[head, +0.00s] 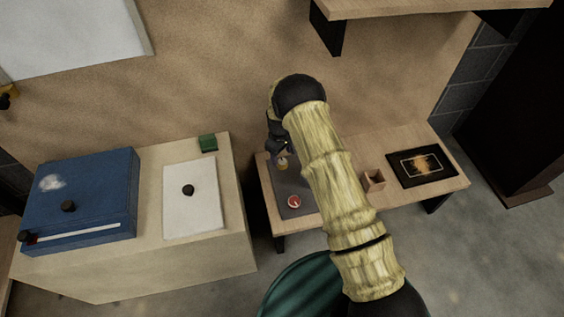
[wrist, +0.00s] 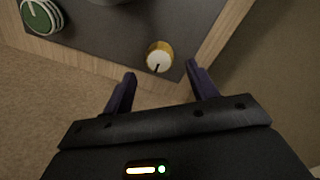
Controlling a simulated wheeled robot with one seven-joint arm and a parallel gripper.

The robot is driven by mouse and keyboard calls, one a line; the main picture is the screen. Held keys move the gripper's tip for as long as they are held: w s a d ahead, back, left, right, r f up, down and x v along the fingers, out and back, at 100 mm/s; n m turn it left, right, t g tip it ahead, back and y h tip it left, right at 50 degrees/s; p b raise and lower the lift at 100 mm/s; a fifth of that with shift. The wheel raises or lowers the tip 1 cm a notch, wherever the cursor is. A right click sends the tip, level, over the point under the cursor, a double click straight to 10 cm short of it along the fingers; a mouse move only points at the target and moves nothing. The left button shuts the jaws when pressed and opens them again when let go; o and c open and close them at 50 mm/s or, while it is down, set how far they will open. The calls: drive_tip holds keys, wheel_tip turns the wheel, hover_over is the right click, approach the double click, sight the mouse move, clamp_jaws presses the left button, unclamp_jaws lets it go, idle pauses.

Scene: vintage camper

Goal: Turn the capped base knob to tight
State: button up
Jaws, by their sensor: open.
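A knob with a gold side and a cream cap (wrist: 159,56) stands on the dark grey panel in the wrist view. A black pointer line marks its cap. I read no label that says tight. It also shows in the head view (head: 281,163), just below my gripper. My gripper (wrist: 161,71) is open, with its two purple fingers apart. The knob appears in the gap just beyond the fingertips, and I see no contact. In the head view my gripper (head: 279,149) is partly hidden by my wrist.
The grey panel (head: 287,186) lies on a low wooden table and also bears a red-topped round part (head: 294,201). A small wooden box (head: 373,181) and dark framed plate (head: 422,167) stand right of my arm.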

sight(282, 162)
wheel_tip(282, 162, down, 4)
drive_tip(key=shift+f+b, duration=0.1)
drive_tip(key=shift+b, duration=0.4)
drive_tip(key=c, duration=1)
